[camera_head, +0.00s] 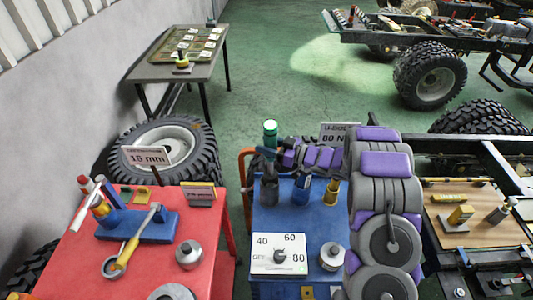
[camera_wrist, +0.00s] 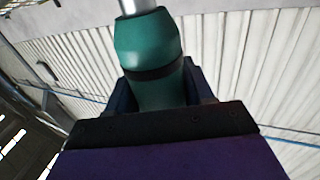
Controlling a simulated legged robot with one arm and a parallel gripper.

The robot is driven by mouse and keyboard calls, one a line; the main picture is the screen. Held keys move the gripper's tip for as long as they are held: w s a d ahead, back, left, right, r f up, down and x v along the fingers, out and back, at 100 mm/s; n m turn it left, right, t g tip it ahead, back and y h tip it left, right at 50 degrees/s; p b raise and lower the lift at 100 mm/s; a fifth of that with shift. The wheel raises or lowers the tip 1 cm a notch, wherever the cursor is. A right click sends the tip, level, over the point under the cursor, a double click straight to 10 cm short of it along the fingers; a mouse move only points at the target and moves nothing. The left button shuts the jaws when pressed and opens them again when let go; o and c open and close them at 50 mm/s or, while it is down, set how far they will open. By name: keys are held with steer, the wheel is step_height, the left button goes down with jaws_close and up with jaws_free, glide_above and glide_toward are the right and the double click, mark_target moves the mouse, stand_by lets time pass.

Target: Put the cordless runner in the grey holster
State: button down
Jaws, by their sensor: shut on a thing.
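The cordless runner has a teal-green body (camera_head: 270,132) and shows above the blue cart in the head view. My gripper (camera_head: 266,151) is shut on it and holds it up. In the wrist view the teal body (camera_wrist: 150,55) sits between my dark fingers, with a black band and a silver end at the top of the picture. The grey holster (camera_head: 269,188) stands on the left part of the blue cart, just below my gripper in the picture. My gripper appears higher than the holster; their exact alignment cannot be told. The runner's lower end is hidden.
A blue holster (camera_head: 301,188) and a yellow one (camera_head: 331,192) stand right of the grey holster. A white dial box (camera_head: 280,254) and a grey round part (camera_head: 332,256) are nearer on the blue cart (camera_head: 263,215). A red table (camera_head: 85,245) is at left.

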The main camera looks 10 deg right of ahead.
mark_target(271, 163)
step_height(271, 163, down, 3)
steer(key=shift+a+f, duration=0.1)
steer(key=shift+a, duration=0.05)
steer(key=shift+a+f+b, duration=0.2)
steer(key=shift+f+b, duration=0.05)
steer(key=shift+b, duration=0.05)
steer(key=shift+a, duration=0.15)
steer(key=c, duration=0.8)
jaws_free()
steer(key=shift+d, duration=0.25)
steer(key=o, duration=0.3)
steer(key=shift+d, duration=0.2)
steer(key=shift+o, duration=0.3)
steer(key=shift+a+f, duration=0.1)
steer(key=shift+a, duration=0.05)
steer(key=shift+a, duration=0.1)
